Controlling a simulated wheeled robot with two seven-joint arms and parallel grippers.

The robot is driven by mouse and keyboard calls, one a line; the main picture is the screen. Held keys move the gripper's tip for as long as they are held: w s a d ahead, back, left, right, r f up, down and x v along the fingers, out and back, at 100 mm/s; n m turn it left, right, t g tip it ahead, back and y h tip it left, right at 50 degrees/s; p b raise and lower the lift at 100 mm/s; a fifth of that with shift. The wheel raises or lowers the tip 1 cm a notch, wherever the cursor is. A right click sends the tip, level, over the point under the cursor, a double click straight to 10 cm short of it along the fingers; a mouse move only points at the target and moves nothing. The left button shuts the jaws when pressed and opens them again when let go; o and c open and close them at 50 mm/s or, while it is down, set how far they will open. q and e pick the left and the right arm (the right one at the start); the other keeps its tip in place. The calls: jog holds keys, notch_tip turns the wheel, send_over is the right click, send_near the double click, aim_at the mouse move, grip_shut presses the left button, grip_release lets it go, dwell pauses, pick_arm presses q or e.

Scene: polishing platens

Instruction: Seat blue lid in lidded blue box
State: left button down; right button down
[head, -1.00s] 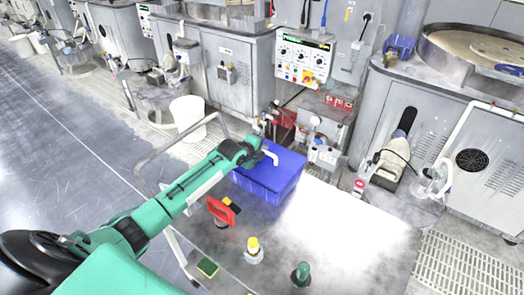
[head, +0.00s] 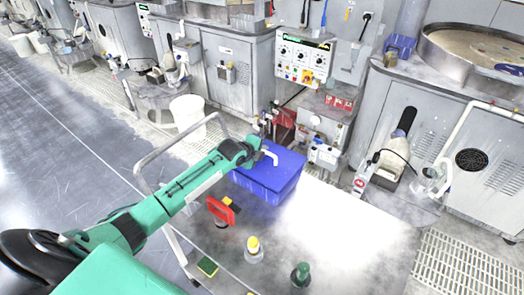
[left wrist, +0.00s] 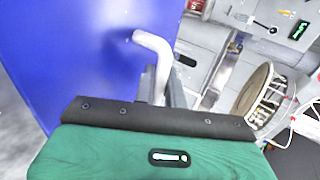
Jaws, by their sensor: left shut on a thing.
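The blue box (head: 268,186) stands on the table with the blue lid (head: 285,164) on its top. From the head view I cannot tell whether the lid is fully down all round. The lid has a white bent handle (head: 270,155). My left gripper (head: 256,153) is over the lid and shut on this handle. In the left wrist view the handle (left wrist: 155,62) comes up between the fingers, and the blue lid (left wrist: 75,50) fills the left side. Part of the lid is hidden behind my left arm. My right gripper is not in view.
A red-handled tool (head: 221,211), a yellow-topped bottle (head: 253,249), a green-topped bottle (head: 301,274) and a sponge (head: 207,267) are on the table (head: 345,245) nearer me. A metal rail (head: 150,160) runs along the left edge. Machines stand behind. The table's right side is clear.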

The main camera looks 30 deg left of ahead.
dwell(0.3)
pick_arm(q)
jog(key=shift+f+b, duration=0.55)
jog(key=shift+f, duration=0.4)
jog(key=c, duration=1.4)
grip_release()
jog(key=shift+s, duration=0.1)
jog(key=shift+s+a+r, duration=0.1)
jog(key=shift+s+r, duration=0.1)
jog(key=shift+s, duration=0.25)
jog(key=shift+b+v, duration=1.45)
jog(key=shift+v, duration=4.95)
